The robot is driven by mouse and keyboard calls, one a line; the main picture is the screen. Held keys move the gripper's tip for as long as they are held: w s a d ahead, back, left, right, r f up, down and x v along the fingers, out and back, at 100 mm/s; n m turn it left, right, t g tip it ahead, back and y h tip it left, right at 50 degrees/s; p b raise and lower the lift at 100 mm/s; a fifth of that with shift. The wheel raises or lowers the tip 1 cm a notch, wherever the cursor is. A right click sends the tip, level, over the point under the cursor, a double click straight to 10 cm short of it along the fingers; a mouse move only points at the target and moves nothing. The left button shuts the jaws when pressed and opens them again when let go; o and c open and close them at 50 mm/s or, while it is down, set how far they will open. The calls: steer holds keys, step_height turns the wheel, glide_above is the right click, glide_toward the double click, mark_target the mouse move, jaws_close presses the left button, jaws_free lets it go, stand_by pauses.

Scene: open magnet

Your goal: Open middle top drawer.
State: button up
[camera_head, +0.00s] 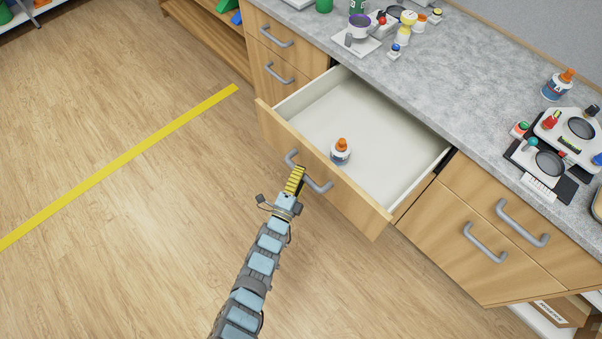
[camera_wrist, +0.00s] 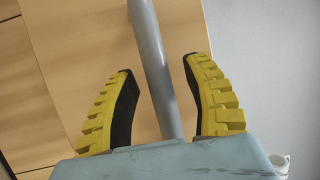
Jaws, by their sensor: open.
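The middle top drawer (camera_head: 340,185) is pulled far out of the wooden cabinet, with its white inside showing in the head view. A small white bottle with an orange cap (camera_head: 340,153) stands inside it near the front. The drawer's grey bar handle (camera_head: 318,186) runs across its wooden front. My gripper (camera_head: 297,177) is at this handle. In the wrist view the two yellow fingers of my gripper (camera_wrist: 158,95) are apart, one on each side of the grey handle (camera_wrist: 152,65). A gap shows between the handle and each finger.
A grey countertop (camera_head: 440,95) above the drawers holds bottles, dishes and instruments. Closed drawers with grey handles flank the open one, at left (camera_head: 277,32) and right (camera_head: 520,222). The wooden floor (camera_head: 130,200) at left is clear, with a yellow strip (camera_head: 120,168).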

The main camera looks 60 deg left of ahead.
steer(key=shift+s, duration=0.1)
steer(key=v, duration=1.2)
steer(key=shift+d, duration=0.1)
